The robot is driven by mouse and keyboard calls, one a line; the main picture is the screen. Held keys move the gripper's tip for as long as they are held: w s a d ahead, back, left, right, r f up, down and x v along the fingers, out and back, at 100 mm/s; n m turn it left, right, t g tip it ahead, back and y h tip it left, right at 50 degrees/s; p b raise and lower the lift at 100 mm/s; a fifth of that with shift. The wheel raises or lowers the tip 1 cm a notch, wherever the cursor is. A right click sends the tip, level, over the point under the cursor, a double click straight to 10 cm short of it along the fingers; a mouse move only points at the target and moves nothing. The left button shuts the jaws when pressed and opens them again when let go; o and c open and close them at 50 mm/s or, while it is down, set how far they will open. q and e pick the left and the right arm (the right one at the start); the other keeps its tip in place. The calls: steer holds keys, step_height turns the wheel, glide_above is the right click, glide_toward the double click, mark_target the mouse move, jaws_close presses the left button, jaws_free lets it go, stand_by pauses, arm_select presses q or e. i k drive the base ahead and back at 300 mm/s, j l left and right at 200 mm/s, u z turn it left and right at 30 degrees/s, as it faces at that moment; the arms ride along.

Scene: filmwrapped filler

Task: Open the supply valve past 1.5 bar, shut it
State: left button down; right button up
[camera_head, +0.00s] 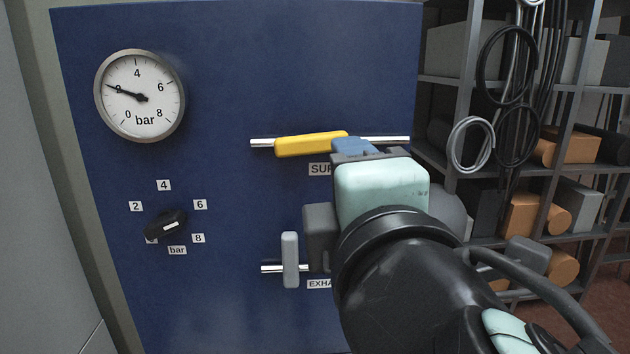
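The supply valve's yellow lever (311,144) lies nearly along its horizontal pipe, its right end slightly higher, above a label (320,169) partly hidden by my gripper. My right gripper (352,149) comes in from the lower right, in front of the panel at the lever's right end. Its fingers are mostly hidden behind its own body, so I cannot tell whether it touches the lever. The round pressure gauge (158,114) has its needle at about 2 bar. My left gripper is not in view.
Below, the exhaust valve's grey lever (290,259) stands upright across its pipe. A black regulator knob (166,224) sits at lower left among number labels. The blue panel (215,200) is clear between them. Metal shelves (450,80) with hoses and boxes stand at right.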

mark_target(287, 146)
steer(key=k+j, duration=0.15)
steer(key=k, duration=0.35)
steer(key=k+j, duration=0.15)
steer(key=k, duration=0.35)
